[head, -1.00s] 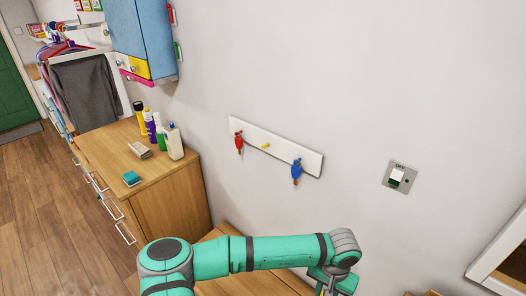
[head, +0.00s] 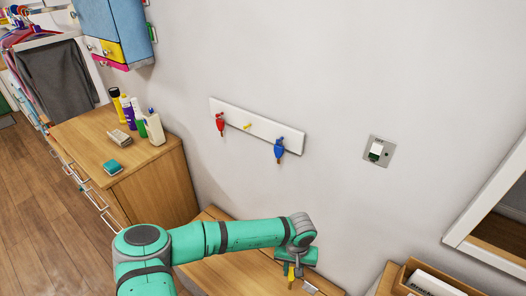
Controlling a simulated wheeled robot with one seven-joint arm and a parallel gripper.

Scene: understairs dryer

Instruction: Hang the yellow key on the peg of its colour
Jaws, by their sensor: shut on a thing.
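A white peg rail (head: 230,114) is fixed to the wall. A red key (head: 220,124) hangs at its left end and a blue key (head: 279,151) at its right end. The yellow peg (head: 248,126) between them is bare. My gripper (head: 291,268) is low in the head view, below and slightly right of the rail, pointing down. It is shut on the yellow key (head: 291,274), of which only a small yellow part shows. The key is well apart from the rail.
A wooden bench (head: 225,272) lies below my arm. A drawer cabinet (head: 157,187) with bottles stands left. A wall switch (head: 379,151) is right of the rail. A wooden box (head: 415,267) and a framed opening (head: 500,215) are at right. The wall around the rail is clear.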

